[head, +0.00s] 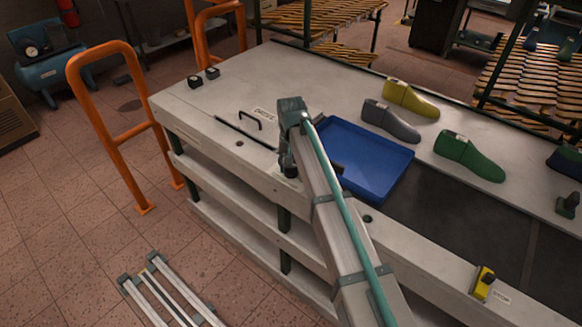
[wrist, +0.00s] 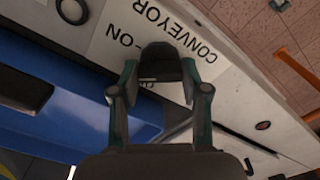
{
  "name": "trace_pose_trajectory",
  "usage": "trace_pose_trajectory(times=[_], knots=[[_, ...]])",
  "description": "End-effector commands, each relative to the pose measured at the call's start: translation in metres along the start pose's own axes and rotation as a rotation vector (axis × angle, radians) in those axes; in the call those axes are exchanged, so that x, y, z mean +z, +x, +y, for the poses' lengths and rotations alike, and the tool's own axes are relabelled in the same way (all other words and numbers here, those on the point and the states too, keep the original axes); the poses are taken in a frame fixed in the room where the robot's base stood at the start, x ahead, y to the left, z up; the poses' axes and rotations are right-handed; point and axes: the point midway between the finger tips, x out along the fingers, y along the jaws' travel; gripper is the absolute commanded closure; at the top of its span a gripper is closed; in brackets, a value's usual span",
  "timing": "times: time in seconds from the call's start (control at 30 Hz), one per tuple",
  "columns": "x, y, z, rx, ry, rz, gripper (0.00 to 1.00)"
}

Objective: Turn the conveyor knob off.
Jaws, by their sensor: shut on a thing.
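My gripper (wrist: 160,68) is shut at the white label (wrist: 112,40), which reads CONVEYOR and ON; the rest of its text is partly covered. In the head view my gripper (head: 290,168) points down at the near edge of the table (head: 330,82), left of the blue tray (head: 380,165). My own arm hides the knob and its label there.
Grey (head: 390,122), yellow (head: 410,98) and green (head: 468,157) shoe lasts stand beyond and right of the tray. A dark belt (head: 450,215) runs to the right. A yellow stop box (head: 483,282) sits on the near edge. An orange rail (head: 82,105) stands left.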

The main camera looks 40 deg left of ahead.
Motion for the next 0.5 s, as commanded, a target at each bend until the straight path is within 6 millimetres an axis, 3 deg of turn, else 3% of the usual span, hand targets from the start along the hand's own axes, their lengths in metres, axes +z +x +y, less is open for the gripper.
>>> trace_pose_trajectory(times=[0.5], knots=[[-0.0007, 0.0002, -0.0001, 0.0, -0.491, 0.001, 0.89]])
